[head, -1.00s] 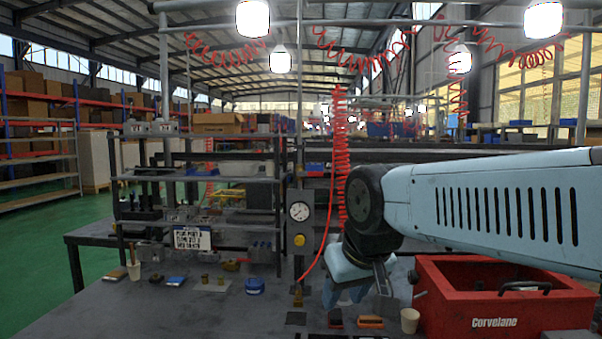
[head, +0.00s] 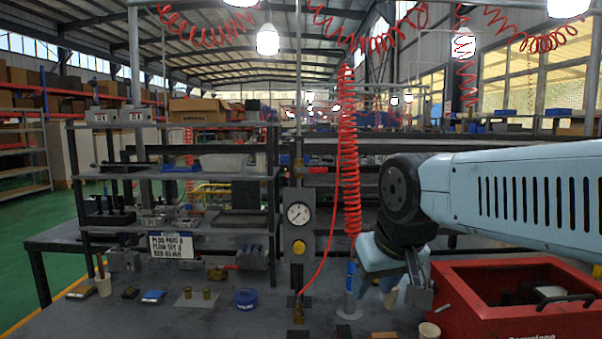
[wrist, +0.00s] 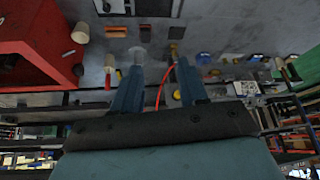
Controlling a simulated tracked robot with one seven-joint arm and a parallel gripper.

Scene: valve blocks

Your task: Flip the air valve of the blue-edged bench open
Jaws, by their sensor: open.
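The near bench (head: 200,325) has a dark grey top; I cannot make out a blue edge on it. On it stands a grey panel with a round pressure gauge (head: 299,213) and a yellow knob (head: 299,247). Below the panel is a small dark and brass fitting (head: 298,302), with a thin red hose (head: 325,262) running up from it. I cannot tell which part is the air valve or how its handle stands. My gripper (head: 405,296) is right of the panel, apart from it.
A red open box (head: 475,315) sits at right, beside my gripper. A coiled red hose (head: 348,160) hangs above.

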